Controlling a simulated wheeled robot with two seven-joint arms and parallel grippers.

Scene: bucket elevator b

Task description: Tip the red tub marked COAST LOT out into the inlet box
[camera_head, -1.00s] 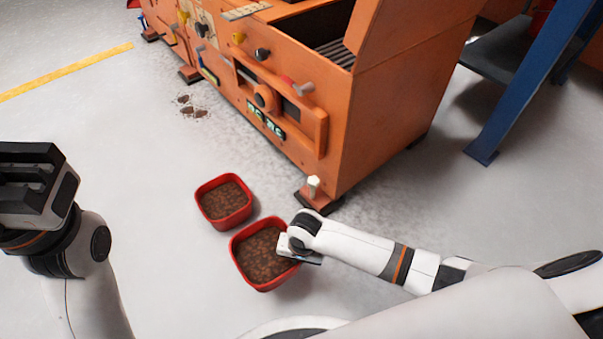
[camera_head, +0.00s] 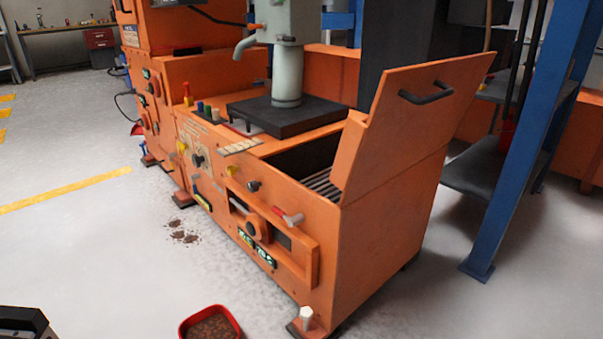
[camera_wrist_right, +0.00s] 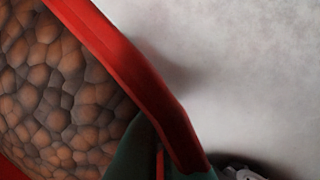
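A red tub of brown lumps fills the left of the right wrist view, its rim (camera_wrist_right: 125,70) running diagonally. My right gripper (camera_wrist_right: 160,165) has its dark green fingers close together at the bottom, one on each side of this rim, and looks shut on it. No marking shows on the tub. A red tub (camera_head: 236,320) with brown contents stands on the floor at the bottom of the head view, partly cut off; its marking is not visible. The orange inlet box (camera_head: 385,235) has a dark opening with a grate (camera_head: 323,186). My left gripper (camera_head: 22,322) barely shows at bottom left.
A raised orange lid (camera_head: 415,120) with a black handle stands at the opening's right. A blue post (camera_head: 520,150) is farther right. A grey-green spout (camera_head: 285,50) rises behind the box. Spilled lumps (camera_head: 180,234) lie on the floor, left. The left floor is mostly clear.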

